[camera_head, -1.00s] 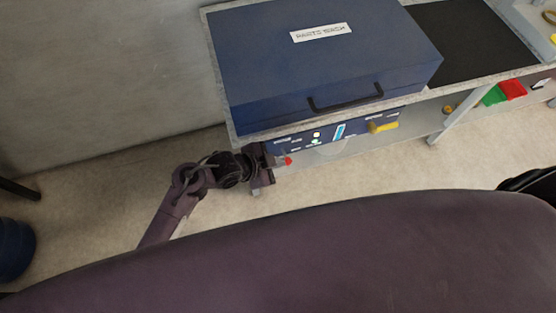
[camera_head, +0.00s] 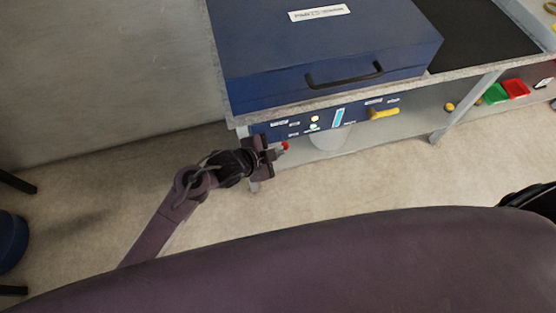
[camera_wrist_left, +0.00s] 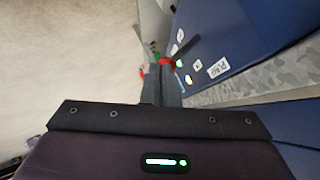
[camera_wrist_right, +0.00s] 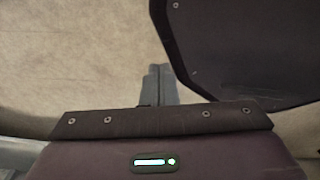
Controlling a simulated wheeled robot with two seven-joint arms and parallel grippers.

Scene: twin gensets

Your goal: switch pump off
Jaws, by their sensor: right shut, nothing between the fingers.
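A blue control panel (camera_head: 300,127) with white labels, small lit lamps, a light-blue bar gauge (camera_head: 338,117) and a yellow handle (camera_head: 384,113) is under the front edge of the bench. A red knob (camera_head: 285,146) shows at its left end. In the left wrist view, a white label (camera_wrist_left: 218,68), seemingly reading PUMP, is right of the red knob (camera_wrist_left: 167,62). My left gripper (camera_head: 277,153) is shut, its tips close to the knob; I cannot tell whether they touch. My right gripper (camera_wrist_right: 160,72) is shut and empty, seen only in its wrist view.
A large blue case (camera_head: 330,50) with a black handle lies on the bench, beside a black mat (camera_head: 475,35). Green (camera_head: 495,94) and red (camera_head: 516,88) pieces are at the right front. A dark rounded object (camera_wrist_right: 240,45) is close to my right gripper. The floor in front is clear.

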